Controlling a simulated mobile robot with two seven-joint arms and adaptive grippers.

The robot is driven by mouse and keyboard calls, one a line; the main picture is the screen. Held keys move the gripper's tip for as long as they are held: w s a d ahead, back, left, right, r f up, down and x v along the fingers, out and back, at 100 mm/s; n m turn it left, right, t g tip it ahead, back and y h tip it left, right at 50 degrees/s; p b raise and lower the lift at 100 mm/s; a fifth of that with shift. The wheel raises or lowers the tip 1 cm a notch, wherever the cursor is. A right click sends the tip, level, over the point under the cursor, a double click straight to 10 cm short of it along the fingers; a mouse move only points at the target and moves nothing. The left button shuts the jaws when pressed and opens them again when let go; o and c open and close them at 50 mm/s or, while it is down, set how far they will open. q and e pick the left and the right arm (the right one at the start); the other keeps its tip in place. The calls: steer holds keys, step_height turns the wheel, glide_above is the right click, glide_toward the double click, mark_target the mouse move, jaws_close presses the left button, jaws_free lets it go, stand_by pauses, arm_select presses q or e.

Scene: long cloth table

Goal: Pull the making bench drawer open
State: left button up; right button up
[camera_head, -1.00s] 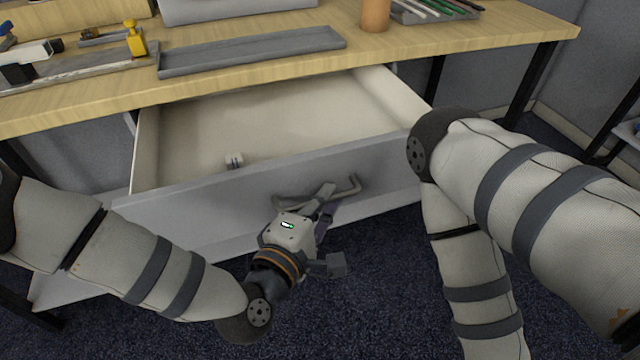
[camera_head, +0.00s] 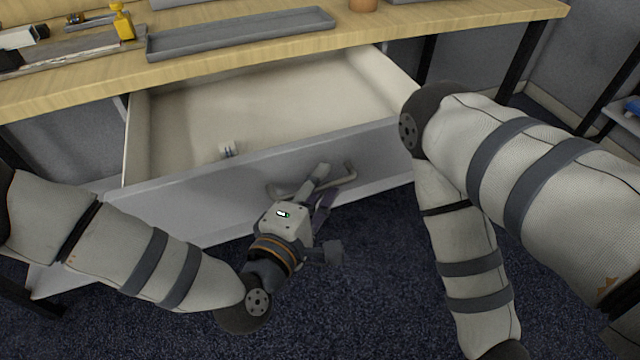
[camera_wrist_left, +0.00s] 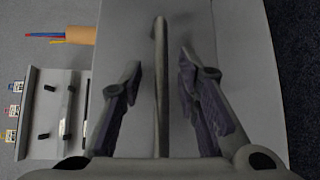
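The making bench drawer (camera_head: 160,206) is pulled well out from under the wooden bench top, its pale interior showing. Its grey front carries a bar handle (camera_head: 347,178), also seen in the left wrist view (camera_wrist_left: 159,50). My left gripper (camera_head: 318,184) is at the handle. In the left wrist view the fingers of the left gripper (camera_wrist_left: 160,85) stand either side of the handle bar, with a visible gap on each side, so it is open around the bar. My right gripper is out of view; only the right arm shows.
A small white object (camera_head: 228,150) lies inside the drawer. The bench top (camera_head: 380,33) holds a long grey tray (camera_head: 240,32) and a yellow item (camera_head: 122,22). Dark carpet (camera_head: 380,290) in front of the drawer is clear between my arms.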

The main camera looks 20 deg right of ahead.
arm_select(q)
steer(key=v, duration=1.2)
steer(key=s+a+f+m+g+y+p, duration=0.1)
steer(key=s+a+f+m+g+y, duration=0.45)
steer(key=s+f, duration=0.6)
steer(key=s+a+f+m+g+y, duration=0.2)
steer(key=s+a+f+g+y, duration=0.1)
steer(key=s+a, duration=0.5)
steer(key=s+a+f+m+g+y+p, duration=0.1)
steer(key=s+a+f+m+g+y, duration=0.2)
steer(key=a, duration=1)
steer(key=s+g, duration=0.2)
steer(key=s, duration=0.2)
steer(key=shift+s+a+g, duration=0.35)
steer(key=shift+s, duration=0.05)
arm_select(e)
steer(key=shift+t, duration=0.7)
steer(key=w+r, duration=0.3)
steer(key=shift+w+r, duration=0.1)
